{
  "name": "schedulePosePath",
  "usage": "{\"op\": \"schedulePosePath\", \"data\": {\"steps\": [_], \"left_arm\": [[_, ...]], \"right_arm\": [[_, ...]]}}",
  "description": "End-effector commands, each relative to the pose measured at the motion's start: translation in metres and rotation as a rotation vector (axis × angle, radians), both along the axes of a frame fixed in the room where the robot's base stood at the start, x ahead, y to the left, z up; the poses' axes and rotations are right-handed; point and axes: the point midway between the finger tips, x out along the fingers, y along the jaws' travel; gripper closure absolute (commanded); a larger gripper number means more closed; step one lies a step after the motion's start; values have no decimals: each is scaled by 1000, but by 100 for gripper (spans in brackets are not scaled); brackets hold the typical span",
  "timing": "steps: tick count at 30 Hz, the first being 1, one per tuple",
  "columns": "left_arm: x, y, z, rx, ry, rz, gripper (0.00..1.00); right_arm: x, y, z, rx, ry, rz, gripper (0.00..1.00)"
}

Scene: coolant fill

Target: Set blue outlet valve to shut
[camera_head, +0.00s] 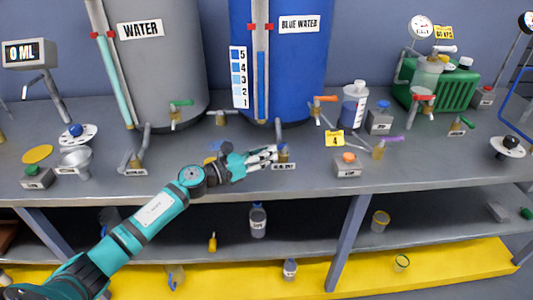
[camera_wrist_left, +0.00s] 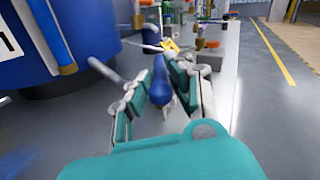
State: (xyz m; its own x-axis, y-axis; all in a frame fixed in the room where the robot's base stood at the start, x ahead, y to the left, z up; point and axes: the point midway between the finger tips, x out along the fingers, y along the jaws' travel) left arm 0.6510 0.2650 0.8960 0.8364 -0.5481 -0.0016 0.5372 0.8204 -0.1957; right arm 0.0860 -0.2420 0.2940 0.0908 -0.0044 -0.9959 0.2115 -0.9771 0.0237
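The blue outlet valve stands on the bench below the blue tank (camera_head: 305,70). Its brass body (camera_head: 283,156) shows just past my left fingertips, with a label plate in front. Its blue handle (camera_wrist_left: 160,82) lies between the two fingers in the left wrist view, pointing towards the palm. My left gripper (camera_head: 264,155) reaches in from the left, low over the bench; it also shows in the wrist view (camera_wrist_left: 160,88). Its fingers are apart on either side of the handle, and I see no clear grip. In the head view the gripper hides most of the handle. My right gripper is not in view.
A grey water tank (camera_head: 160,65) with outlet pipes stands to the left. To the right are an orange-handled valve (camera_head: 320,105), a yellow "4" tag (camera_head: 334,138), a button box (camera_head: 347,164) and a purple-handled valve (camera_head: 380,148). The bench front edge is close below the gripper.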

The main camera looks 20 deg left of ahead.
Motion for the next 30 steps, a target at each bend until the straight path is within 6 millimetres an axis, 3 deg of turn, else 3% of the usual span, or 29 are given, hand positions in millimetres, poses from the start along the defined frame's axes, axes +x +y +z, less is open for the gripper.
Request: {"op": "schedulePosePath", "data": {"steps": [1,6,14,19,30], "left_arm": [[0,0,1,0,-2,1,80],[0,0,1,0,-2,0,59],[0,0,1,-1,-2,-1,59],[-4,3,0,0,-1,1,59],[-62,39,-1,0,1,0,59]], "right_arm": [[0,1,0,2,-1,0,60],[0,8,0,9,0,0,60],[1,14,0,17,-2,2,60],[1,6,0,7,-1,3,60],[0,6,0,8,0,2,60]]}}
